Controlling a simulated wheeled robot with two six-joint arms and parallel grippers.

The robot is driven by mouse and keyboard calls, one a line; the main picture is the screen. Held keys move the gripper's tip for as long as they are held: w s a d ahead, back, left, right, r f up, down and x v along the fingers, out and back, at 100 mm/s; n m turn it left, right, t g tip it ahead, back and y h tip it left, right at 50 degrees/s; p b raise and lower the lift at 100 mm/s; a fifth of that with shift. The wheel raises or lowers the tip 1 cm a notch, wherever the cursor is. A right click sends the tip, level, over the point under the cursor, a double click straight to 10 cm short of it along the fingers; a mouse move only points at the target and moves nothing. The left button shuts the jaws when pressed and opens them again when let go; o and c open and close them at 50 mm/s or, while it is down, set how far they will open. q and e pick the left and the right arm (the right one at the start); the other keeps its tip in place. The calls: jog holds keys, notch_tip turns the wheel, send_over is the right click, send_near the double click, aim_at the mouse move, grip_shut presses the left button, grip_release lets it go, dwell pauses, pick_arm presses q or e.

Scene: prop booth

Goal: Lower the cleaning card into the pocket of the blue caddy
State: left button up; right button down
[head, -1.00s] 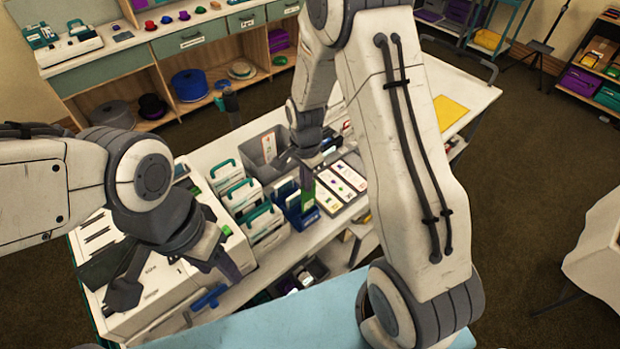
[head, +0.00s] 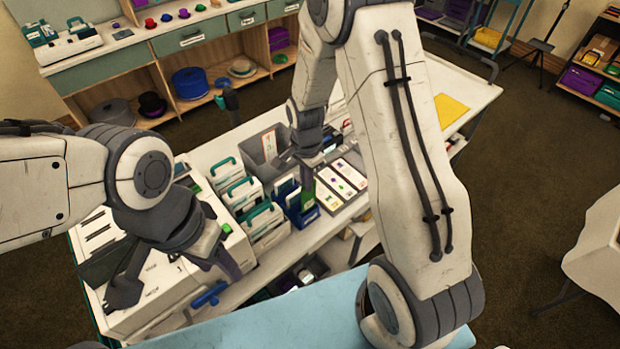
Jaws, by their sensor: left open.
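The blue caddy (head: 301,217) stands on the white bench, at the right end of a row of caddies. My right gripper (head: 307,180) points down over it, partly hidden by my own forearm. A narrow green strip (head: 308,188) shows at the purple fingertip, just above or inside the caddy. I cannot tell whether this strip is the cleaning card, or whether the jaws are closed on it. My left gripper (head: 178,279) is wide open and empty over the white machine at the bench's left end. The pocket's inside is hidden.
Several white caddies with teal handles (head: 264,226) stand close to the left of the blue caddy. A grey bin (head: 262,150) is behind it. A tray of picture cards (head: 342,187) lies to its right. A yellow sheet (head: 450,110) lies at the bench's far right.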

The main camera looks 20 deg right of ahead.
jog(key=shift+s+f, duration=0.1)
jog(key=shift+f, duration=0.15)
jog(key=shift+f+b, duration=0.4)
jog(key=shift+b, duration=0.1)
jog(key=shift+f+b, duration=1.8)
jog(key=shift+f, duration=0.7)
jog(key=c, duration=1)
grip_release()
jog(key=shift+o, duration=0.2)
